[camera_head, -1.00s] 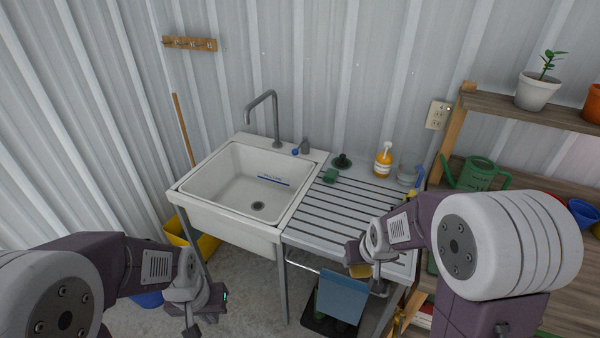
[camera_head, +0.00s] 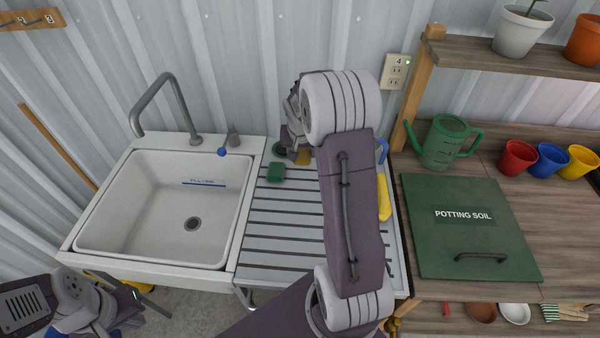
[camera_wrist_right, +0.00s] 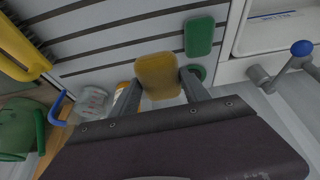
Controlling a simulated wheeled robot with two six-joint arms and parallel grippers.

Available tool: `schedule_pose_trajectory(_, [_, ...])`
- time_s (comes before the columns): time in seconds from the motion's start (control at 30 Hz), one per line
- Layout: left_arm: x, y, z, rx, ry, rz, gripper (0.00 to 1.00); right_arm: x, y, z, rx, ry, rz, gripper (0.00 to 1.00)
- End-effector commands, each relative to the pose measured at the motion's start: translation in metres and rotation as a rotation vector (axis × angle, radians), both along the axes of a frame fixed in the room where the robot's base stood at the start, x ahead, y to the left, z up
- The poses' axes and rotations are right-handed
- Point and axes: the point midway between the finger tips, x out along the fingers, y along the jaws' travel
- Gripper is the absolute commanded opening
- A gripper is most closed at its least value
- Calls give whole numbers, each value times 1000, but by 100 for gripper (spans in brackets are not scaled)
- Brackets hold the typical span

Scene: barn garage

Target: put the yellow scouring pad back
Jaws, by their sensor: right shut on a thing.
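The yellow scouring pad (camera_head: 302,155) is over the back of the ribbed drainboard (camera_head: 268,222), partly hidden by my arm in the head view. My right gripper (camera_head: 294,150) is shut on it. In the right wrist view the pad (camera_wrist_right: 157,76) sits between the two fingers of the right gripper (camera_wrist_right: 160,90). A green pad (camera_head: 276,172) lies on the drainboard just left of and in front of it, and also shows in the right wrist view (camera_wrist_right: 199,37). My left gripper (camera_head: 120,302) is low at the left, its jaws unclear.
The white sink (camera_head: 160,265) is left of the drainboard. A round dark green object (camera_head: 279,148) is close beside the right gripper. A yellow-handled brush (camera_head: 384,197) lies at the drainboard's right edge.

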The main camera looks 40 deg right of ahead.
Motion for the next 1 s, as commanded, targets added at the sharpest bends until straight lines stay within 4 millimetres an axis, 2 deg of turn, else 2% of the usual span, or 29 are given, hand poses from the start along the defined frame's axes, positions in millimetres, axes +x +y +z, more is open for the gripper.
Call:
schedule_pose_trajectory(0.1, [0,0,-2,0,0,0,0,0,-13,-2,-2,0,-34,16])
schedule_pose_trajectory(0.2, [0,0,-2,0,0,0,0,-1,-14,-4,-2,2,-38,16])
schedule_pose_trajectory(0.27, [0,0,-3,0,-1,0,0,-1,-13,-15,-1,3,-38,16])
schedule_pose_trajectory(0.4, [0,0,-8,0,-1,0,0,-1,-12,-48,0,5,-36,16])
schedule_pose_trajectory(0.5, [0,0,-10,0,0,0,0,0,-13,-62,-1,1,-34,16])
schedule_pose_trajectory(0.67, [0,0,-11,0,-1,0,0,0,-12,-68,-2,0,-34,16])
schedule_pose_trajectory(0.83, [0,0,-22,0,0,0,0,0,-12,-99,-2,1,-33,16])
schedule_pose_trajectory(1.0, [0,0,-21,0,0,0,0,0,-12,-102,-1,0,-34,16])
